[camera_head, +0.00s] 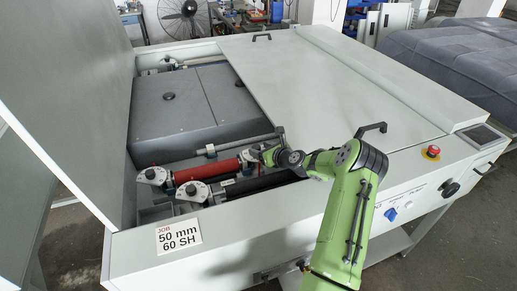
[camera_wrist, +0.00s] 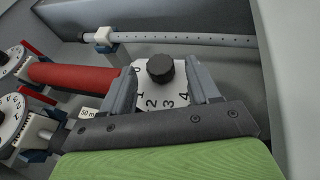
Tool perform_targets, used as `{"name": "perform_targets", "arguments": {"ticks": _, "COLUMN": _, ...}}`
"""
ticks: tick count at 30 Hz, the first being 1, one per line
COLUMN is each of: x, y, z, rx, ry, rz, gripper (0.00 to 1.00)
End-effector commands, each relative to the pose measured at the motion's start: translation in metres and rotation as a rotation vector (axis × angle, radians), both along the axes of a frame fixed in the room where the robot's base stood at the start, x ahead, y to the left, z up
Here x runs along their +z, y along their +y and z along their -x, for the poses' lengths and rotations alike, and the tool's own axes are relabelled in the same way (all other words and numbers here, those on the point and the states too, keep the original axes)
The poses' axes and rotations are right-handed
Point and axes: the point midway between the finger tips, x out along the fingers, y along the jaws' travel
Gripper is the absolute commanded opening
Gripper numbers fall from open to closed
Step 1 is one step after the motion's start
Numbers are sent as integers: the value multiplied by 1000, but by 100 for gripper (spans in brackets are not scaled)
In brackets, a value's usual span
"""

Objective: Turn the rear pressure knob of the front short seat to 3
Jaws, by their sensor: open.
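In the wrist view a black round knob (camera_wrist: 160,69) sits on a white dial plate (camera_wrist: 153,92) marked 0 to 4. The 1, 2, 3 and 4 lie on the side toward my gripper. I cannot make out a pointer on the knob. My gripper (camera_wrist: 162,78) is open, with one finger to the left and one to the right of the knob; I cannot tell whether they touch it. In the head view my gripper (camera_head: 273,156) is at the right end of the rollers, and my arm hides much of that area.
A red roller (camera_head: 207,171) and a black roller (camera_head: 258,182) lie in the open bay. Other dials (camera_head: 154,175) (camera_head: 191,191) stand at their left ends. A grey rod (camera_wrist: 190,38) runs behind the knob. A lid with a handle (camera_head: 371,128) lies close to my arm.

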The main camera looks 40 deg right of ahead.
Motion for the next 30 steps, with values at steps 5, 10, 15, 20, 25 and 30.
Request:
{"name": "perform_targets", "arguments": {"ticks": 5, "x": -7, "y": 0, "z": -17, "rx": -1, "ry": -1, "rz": 0, "gripper": 60}}
{"name": "perform_targets", "arguments": {"ticks": 10, "x": -8, "y": 0, "z": -19, "rx": -1, "ry": 0, "rz": 0, "gripper": 60}}
{"name": "perform_targets", "arguments": {"ticks": 15, "x": -7, "y": 0, "z": -18, "rx": -1, "ry": 0, "rz": 0, "gripper": 47}}
{"name": "perform_targets", "arguments": {"ticks": 20, "x": -7, "y": 0, "z": -18, "rx": -1, "ry": -1, "rz": 0, "gripper": 22}}
{"name": "perform_targets", "arguments": {"ticks": 25, "x": -7, "y": 0, "z": -18, "rx": -1, "ry": -1, "rz": 0, "gripper": 4}}
{"name": "perform_targets", "arguments": {"ticks": 30, "x": -6, "y": 1, "z": -18, "rx": -21, "ry": -1, "rz": 0, "gripper": 4}}
